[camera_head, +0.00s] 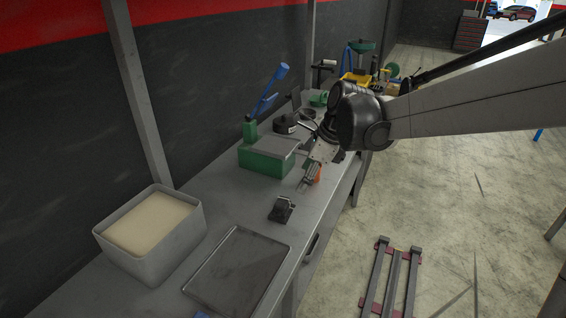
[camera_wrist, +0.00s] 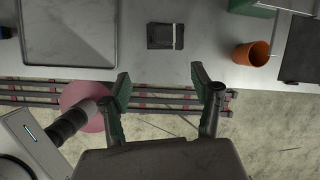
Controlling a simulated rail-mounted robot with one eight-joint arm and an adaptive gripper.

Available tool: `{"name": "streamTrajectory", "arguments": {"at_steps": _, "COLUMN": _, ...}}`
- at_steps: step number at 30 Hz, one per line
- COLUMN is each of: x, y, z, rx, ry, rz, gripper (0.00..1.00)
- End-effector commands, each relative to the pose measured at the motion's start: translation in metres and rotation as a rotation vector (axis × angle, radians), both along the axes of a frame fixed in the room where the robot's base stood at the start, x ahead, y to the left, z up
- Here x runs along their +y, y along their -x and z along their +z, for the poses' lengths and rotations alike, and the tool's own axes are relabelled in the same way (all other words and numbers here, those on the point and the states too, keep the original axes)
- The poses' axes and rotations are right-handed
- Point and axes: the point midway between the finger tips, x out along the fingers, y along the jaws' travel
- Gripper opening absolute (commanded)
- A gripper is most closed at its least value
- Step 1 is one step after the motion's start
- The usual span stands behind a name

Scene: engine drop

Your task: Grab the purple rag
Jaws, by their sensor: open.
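I cannot make out a clearly purple rag in either view. A small blue item at the bottom edge of the head view (camera_head: 203,314) lies by the dark tray, mostly cut off; a blue patch also shows at the left edge of the wrist view (camera_wrist: 7,31). I cannot tell what it is. My gripper (camera_head: 303,186) is over the front edge of the workbench, near an orange cup (camera_head: 317,174). In the wrist view my gripper (camera_wrist: 160,74) has its two fingers wide apart, with nothing between them.
The workbench (camera_head: 225,217) runs along the wall. It holds a dark tray (camera_head: 238,272), a small black block (camera_head: 281,210), a grey bin with beige contents (camera_head: 151,225), and a green box (camera_head: 266,160). Tools crowd the far end. A rail (camera_head: 390,281) lies on the floor.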

Motion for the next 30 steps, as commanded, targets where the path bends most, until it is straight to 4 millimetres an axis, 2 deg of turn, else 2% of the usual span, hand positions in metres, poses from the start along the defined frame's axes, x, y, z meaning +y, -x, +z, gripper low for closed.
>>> {"name": "streamTrajectory", "arguments": {"at_steps": 3, "x": 0.010, "y": -0.016, "z": -0.004, "rx": 0.062, "ry": -0.039, "rz": -0.090, "gripper": 0.60}}
{"name": "streamTrajectory", "arguments": {"at_steps": 10, "x": 0.019, "y": -0.026, "z": -0.016, "rx": 0.109, "ry": -0.064, "rz": -0.161, "gripper": 0.60}}
{"name": "streamTrajectory", "arguments": {"at_steps": 22, "x": 0.042, "y": -0.036, "z": -0.076, "rx": 0.108, "ry": -0.065, "rz": -0.159, "gripper": 0.60}}
{"name": "streamTrajectory", "arguments": {"at_steps": 30, "x": 0.047, "y": -0.038, "z": -0.093, "rx": 0.108, "ry": -0.064, "rz": -0.161, "gripper": 0.60}}
